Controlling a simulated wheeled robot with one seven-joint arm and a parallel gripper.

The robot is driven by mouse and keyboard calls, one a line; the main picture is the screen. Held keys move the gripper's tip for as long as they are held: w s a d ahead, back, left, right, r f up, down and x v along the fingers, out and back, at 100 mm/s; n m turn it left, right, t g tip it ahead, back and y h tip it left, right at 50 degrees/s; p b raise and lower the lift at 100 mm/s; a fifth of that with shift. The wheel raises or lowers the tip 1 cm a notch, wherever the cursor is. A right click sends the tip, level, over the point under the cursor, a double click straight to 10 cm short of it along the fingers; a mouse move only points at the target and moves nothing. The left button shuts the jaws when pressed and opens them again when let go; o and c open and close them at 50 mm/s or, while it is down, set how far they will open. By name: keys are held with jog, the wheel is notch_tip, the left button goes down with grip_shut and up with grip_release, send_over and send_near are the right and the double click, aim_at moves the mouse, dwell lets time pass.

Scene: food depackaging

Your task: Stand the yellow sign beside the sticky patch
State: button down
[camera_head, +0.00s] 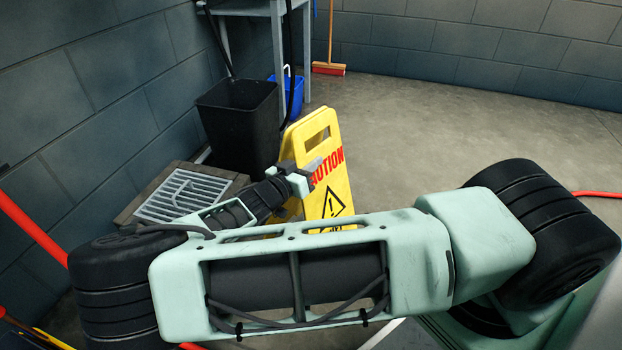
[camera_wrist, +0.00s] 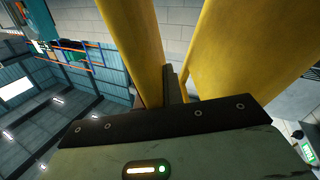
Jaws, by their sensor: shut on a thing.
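The yellow caution sign (camera_head: 325,165) stands upright, with its two panels spread a little, just beyond my arm in the head view. Its front panel shows red lettering and a black warning triangle; my arm hides its foot. My gripper (camera_head: 311,176) is shut on the sign at the panel's left edge. In the wrist view the two yellow panels (camera_wrist: 225,45) rise close in front of my gripper (camera_wrist: 175,85), with a dark finger between them. I cannot make out the sticky patch in either view.
A black bin (camera_head: 240,120) and a blue bucket (camera_head: 290,88) stand behind the sign, left. A floor drain grate (camera_head: 182,195) lies beside the wall. A red hose (camera_head: 35,232) runs at left. A broom (camera_head: 329,67) leans at the back.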

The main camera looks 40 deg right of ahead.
jog(key=shift+f+b, duration=0.6)
jog(key=shift+f, duration=1.1)
jog(key=c, duration=1.5)
grip_release()
jog(key=shift+f, duration=0.1)
